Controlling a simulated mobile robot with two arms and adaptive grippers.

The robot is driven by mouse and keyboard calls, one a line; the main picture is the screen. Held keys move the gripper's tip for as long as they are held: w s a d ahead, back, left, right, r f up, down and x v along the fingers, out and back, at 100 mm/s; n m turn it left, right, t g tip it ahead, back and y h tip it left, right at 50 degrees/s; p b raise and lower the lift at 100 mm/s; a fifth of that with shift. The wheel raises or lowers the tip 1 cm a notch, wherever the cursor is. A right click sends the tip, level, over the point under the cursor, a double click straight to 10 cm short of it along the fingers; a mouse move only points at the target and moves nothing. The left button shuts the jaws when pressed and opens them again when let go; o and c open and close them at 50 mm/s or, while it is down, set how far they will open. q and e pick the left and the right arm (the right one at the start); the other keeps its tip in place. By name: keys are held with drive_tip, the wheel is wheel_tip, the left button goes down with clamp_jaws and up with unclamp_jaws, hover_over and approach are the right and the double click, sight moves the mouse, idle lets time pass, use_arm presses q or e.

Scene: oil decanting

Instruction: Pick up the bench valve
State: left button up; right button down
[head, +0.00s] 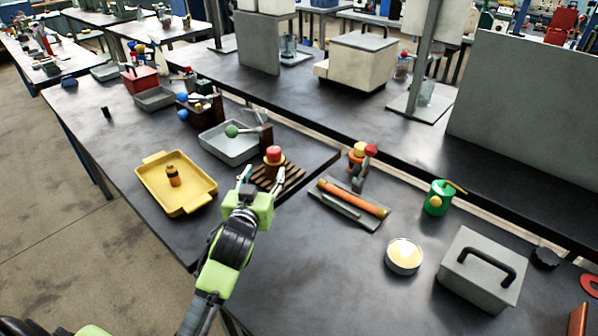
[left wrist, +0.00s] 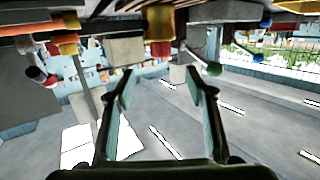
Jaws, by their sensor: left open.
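A brass piece with a red cap (head: 273,155), which looks like the bench valve, stands upright on a dark slatted rack (head: 264,180). It also shows in the left wrist view as a brass body with a red cap (left wrist: 160,24), at the top centre beyond the fingertips. My left gripper (head: 261,174) is open, its two fingers pointing toward the valve from the near side. In the left wrist view the gripper's fingers (left wrist: 159,82) are spread with nothing between them. The valve's base is partly hidden in the head view. My right gripper is not in view.
A yellow tray (head: 150,190) with a small orange-and-black bottle lies to the left. A grey tray (head: 222,154) and a green-ball lever (head: 232,131) are just behind. An orange tube (head: 352,198) lies on a plate to the right. A grey handled box (head: 483,268) stands front right.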

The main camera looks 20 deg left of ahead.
sight(272, 156)
use_arm(q)
drive_tip(key=x, duration=0.7)
drive_tip(key=shift+w+a+p, duration=0.15)
drive_tip(key=shift+a+p, duration=0.15)
drive_tip(key=shift+w, duration=0.35)
drive_tip(key=shift+w+a, duration=0.1)
drive_tip(key=shift+w, duration=0.2)
drive_tip(key=p+x, duration=0.1)
drive_tip(key=x, duration=0.3)
drive_tip(key=shift+w+f, duration=0.2)
drive_tip(key=shift+w, duration=0.05)
drive_tip(key=shift+c, duration=0.4)
clamp_jaws()
drive_tip(key=shift+r, duration=0.1)
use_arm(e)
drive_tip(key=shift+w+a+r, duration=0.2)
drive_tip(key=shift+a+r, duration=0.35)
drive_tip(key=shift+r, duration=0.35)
